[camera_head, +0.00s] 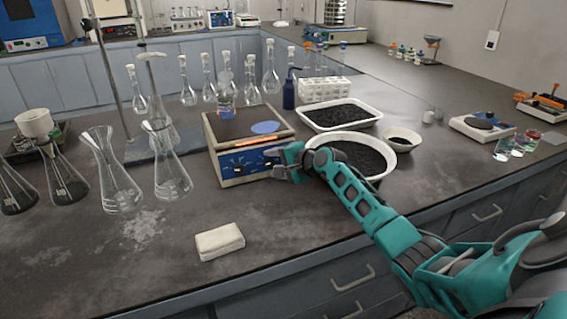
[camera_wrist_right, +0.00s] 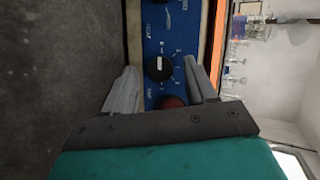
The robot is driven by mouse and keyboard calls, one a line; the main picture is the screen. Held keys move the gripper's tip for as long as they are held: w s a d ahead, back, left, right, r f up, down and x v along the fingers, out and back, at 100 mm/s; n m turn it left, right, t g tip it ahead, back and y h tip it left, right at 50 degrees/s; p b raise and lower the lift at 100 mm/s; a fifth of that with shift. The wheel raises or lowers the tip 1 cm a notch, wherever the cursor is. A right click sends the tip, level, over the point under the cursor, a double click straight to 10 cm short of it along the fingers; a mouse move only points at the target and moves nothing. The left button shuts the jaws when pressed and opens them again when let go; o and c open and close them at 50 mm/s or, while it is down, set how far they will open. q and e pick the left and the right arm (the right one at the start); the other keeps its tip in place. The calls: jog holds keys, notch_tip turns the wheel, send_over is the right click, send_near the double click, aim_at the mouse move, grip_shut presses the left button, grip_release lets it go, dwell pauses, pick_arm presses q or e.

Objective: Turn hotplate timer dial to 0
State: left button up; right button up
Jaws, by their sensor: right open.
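The hotplate (camera_head: 213,133) is a cream box with a dark top and a blue front panel with an orange strip, standing mid-bench in the head view. In the right wrist view its blue panel (camera_wrist_right: 180,42) carries a black dial (camera_wrist_right: 158,69) with a white pointer line, and a red knob (camera_wrist_right: 172,102) partly hidden by my gripper. Printed marks surround the dial but are too small to read surely. My right gripper (camera_head: 279,164) is open at the panel's right part; in its wrist view the fingers (camera_wrist_right: 160,65) stand either side of the dial. Contact cannot be told.
A blue disc (camera_head: 265,127) and a small flask with bluish liquid (camera_head: 226,98) are on the hotplate's top. Flasks stand left (camera_head: 118,180) and behind. A white tray (camera_head: 340,116) and a bowl (camera_head: 376,178) of dark grains lie right. A white block (camera_head: 219,241) sits in front.

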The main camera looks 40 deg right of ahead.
pick_arm(q)
notch_tip(320, 180, up, 3)
jog(key=shift+w+f+p, duration=0.1)
jog(key=shift+p, duration=1.15)
pick_arm(e)
jog(key=v, duration=1.2)
jog(key=shift+s, duration=0.4)
pick_arm(q)
jog(key=shift+a, duration=0.1)
pick_arm(e)
jog(key=shift+d+r, duration=0.1)
